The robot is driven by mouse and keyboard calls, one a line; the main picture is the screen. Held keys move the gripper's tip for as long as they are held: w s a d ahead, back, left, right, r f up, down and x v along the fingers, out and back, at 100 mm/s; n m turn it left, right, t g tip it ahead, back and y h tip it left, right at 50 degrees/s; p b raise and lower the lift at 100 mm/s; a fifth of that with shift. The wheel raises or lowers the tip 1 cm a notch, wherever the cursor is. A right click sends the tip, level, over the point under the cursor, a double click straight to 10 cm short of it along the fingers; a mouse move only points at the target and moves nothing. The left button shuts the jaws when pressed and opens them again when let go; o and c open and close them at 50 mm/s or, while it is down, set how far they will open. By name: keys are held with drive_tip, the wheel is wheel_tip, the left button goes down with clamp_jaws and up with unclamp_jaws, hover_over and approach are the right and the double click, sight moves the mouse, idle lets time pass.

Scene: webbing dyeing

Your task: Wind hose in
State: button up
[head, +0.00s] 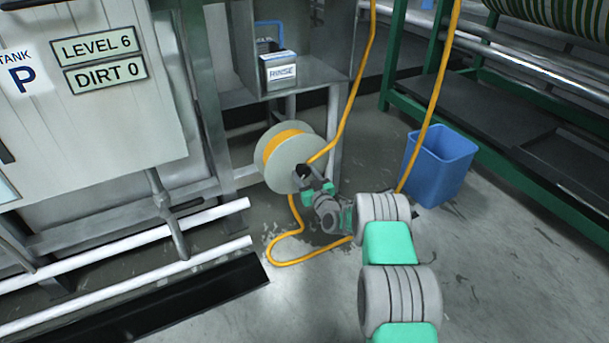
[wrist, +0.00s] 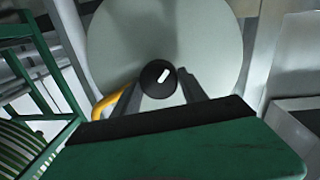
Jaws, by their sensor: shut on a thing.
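The hose reel (head: 276,165) is a pale grey disc drum with yellow hose wound on its core, mounted low beside the metal frame. The yellow hose (head: 433,95) hangs in long runs from above and loops on the floor below the reel. In the wrist view the reel's round face (wrist: 205,45) fills the upper middle, with a black knob (wrist: 158,80) bearing a white mark. My gripper (head: 304,174) is at the reel's face; its fingers (wrist: 160,97) are shut on the black knob. The fingertips' contact is partly hidden in the head view.
A blue bin (head: 440,165) stands on the floor at right, by a green rack (head: 395,60). A box marked RINSE (head: 279,70) sits on a shelf above the reel. White pipes (head: 130,240) run low at left. The floor at front centre is wet in patches.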

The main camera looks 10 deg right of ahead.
drive_tip(key=shift+m, duration=0.4)
drive_tip(key=m, duration=0.4)
drive_tip(key=shift+m+g, duration=0.3)
drive_tip(key=m, duration=0.5)
drive_tip(key=shift+d, duration=0.15)
drive_tip(key=m+y, duration=0.1)
drive_tip(key=m, duration=0.4)
drive_tip(key=shift+g, duration=0.4)
drive_tip(key=m, duration=0.5)
drive_tip(key=shift+y, duration=0.4)
drive_tip(key=o, duration=1.4)
drive_tip(key=shift+w, duration=0.1)
drive_tip(key=shift+c, duration=0.2)
drive_tip(key=shift+d, duration=0.1)
